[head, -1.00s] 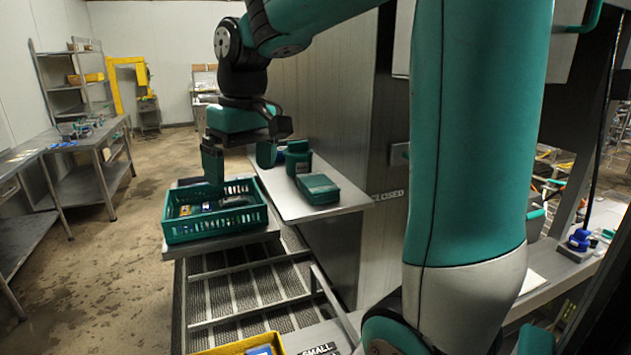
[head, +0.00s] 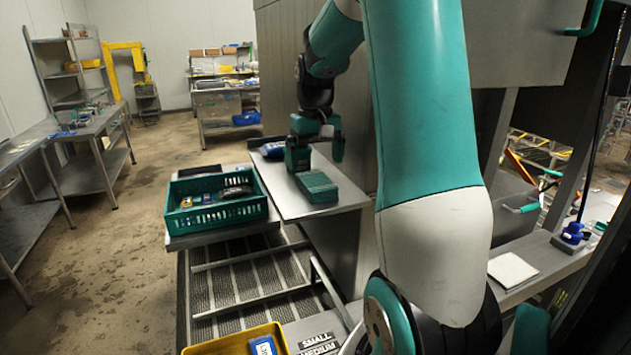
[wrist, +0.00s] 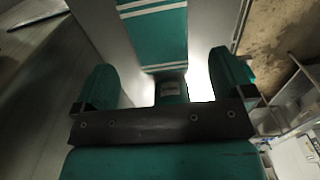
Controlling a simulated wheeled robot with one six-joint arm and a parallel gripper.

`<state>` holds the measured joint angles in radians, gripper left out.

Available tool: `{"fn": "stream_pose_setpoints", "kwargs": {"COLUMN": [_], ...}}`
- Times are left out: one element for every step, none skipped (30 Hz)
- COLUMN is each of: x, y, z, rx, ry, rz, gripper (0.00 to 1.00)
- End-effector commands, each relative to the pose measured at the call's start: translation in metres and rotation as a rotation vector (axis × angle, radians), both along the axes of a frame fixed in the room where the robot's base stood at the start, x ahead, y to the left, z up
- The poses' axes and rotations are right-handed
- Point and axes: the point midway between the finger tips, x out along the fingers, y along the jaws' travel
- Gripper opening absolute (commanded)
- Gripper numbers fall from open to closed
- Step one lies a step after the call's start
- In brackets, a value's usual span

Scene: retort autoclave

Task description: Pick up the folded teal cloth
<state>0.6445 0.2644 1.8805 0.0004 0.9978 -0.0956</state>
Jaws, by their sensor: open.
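The folded teal cloth (head: 317,187) lies flat on the steel shelf (head: 345,197) in the head view, with its layered edge showing. In the wrist view a teal cloth with white stripes (wrist: 155,38) is at the top, beyond the fingertips. My gripper (head: 318,152) is open above the shelf, just behind the cloth in the head view. In the wrist view my gripper's fingers (wrist: 166,82) stand wide apart with nothing held. A teal jar with a pale label (wrist: 170,88) shows between them, below the cloth. The jar is hard to separate from my gripper in the head view.
A teal crate (head: 217,219) with several small items stands left of the shelf. A dark blue object (head: 272,148) lies at the shelf's back. A yellow tray (head: 225,347) is at the bottom. A steel cabinet wall (head: 352,135) rises close on the right.

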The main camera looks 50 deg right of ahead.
Motion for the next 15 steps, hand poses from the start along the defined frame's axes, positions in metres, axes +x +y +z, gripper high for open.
{"fn": "stream_pose_setpoints", "kwargs": {"x": [0.000,0.000,0.000,0.000,-0.001,-0.001,-0.002,-0.002,-0.003,-0.003,-0.003,-0.003,-0.003,-0.003,-0.003], "y": [0.000,0.000,0.000,0.000,0.001,0.001,0.001,0.002,0.002,0.002,0.002,0.002,0.002,0.002,0.002], "z": [-0.003,-0.005,-0.007,-0.008,-0.011,-0.014,-0.018,-0.022,-0.029,-0.033,-0.039,-0.045,-0.049,-0.052,-0.055], "rx": [0.001,0.001,0.000,0.001,0.002,0.002,0.003,0.004,0.004,0.004,0.004,0.003,0.002,0.003,0.001], "ry": [0.001,0.001,0.000,0.001,0.003,0.002,0.004,0.005,0.005,0.005,0.005,0.003,0.002,0.003,0.002], "rz": [0.000,0.000,0.000,0.000,0.000,0.000,0.000,0.000,0.000,0.000,0.000,0.000,0.000,0.000,0.000], "gripper": [0.99,0.99,0.99,0.99,0.99,0.99,0.99,0.99,0.99,0.99,0.99,0.99,0.99,0.99,0.99]}}
